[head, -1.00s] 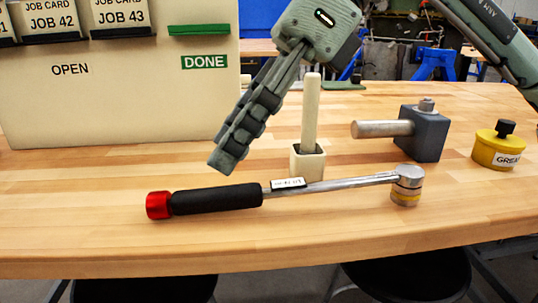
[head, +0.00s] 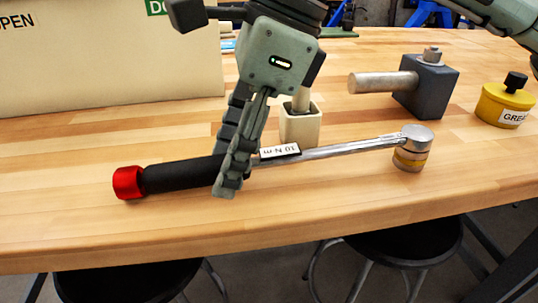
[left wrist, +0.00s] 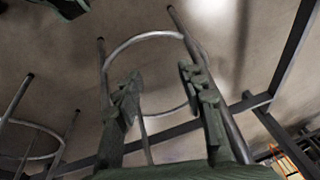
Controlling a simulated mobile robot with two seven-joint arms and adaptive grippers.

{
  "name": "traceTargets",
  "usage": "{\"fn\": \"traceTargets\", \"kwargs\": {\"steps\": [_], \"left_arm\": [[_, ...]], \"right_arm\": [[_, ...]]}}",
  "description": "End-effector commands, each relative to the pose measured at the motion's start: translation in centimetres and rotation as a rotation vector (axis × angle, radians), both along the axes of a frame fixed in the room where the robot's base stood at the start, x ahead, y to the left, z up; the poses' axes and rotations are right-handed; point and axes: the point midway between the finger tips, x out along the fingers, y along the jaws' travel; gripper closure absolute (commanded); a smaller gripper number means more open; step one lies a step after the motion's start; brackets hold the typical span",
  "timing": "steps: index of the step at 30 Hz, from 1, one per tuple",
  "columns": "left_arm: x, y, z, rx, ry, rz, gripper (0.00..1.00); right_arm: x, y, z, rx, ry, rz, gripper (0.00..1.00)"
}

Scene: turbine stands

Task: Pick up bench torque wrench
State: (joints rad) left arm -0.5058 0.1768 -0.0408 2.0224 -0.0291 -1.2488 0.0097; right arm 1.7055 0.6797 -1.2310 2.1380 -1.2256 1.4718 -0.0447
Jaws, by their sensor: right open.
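The bench torque wrench (head: 180,174) lies on the wooden bench, with a red end cap at left, a black grip, a steel shaft with a small white label, and a round ratchet head at right. My right gripper (head: 226,176) is open and points down at the shaft end of the black grip. One finger passes in front of the grip and hides part of it; the other shows behind it. I cannot tell whether they touch it. My left gripper (left wrist: 160,85) is open and empty in the left wrist view, away from the wrench.
A cream holder (head: 301,128) with an upright rod stands just behind the shaft. A grey block (head: 428,88) with a horizontal bar and a yellow grease pot (head: 503,104) are at right. A cream job-card board (head: 100,70) stands behind at left. Stools (head: 400,245) are below the front edge.

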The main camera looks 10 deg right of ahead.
Motion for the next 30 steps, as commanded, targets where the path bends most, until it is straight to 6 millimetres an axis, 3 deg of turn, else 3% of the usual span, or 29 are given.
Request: {"fn": "traceTargets", "kwargs": {"steps": [6, 18, 30], "left_arm": [[-0.03, -0.03, -0.07, -0.001, 0.001, 0.000, 0.60], [-0.03, -0.05, -0.07, -0.001, 0.001, 0.000, 0.60], [-0.02, -0.05, 0.00, -0.001, 0.001, 0.000, 0.60]], "right_arm": [[-0.01, 0.03, -0.06, 0.000, 0.000, 0.000, 0.51], [-0.01, 0.01, -0.04, 0.000, 0.001, -0.001, 1.00], [0.02, 0.02, 0.10, 0.002, -0.001, 0.000, 1.00]]}}
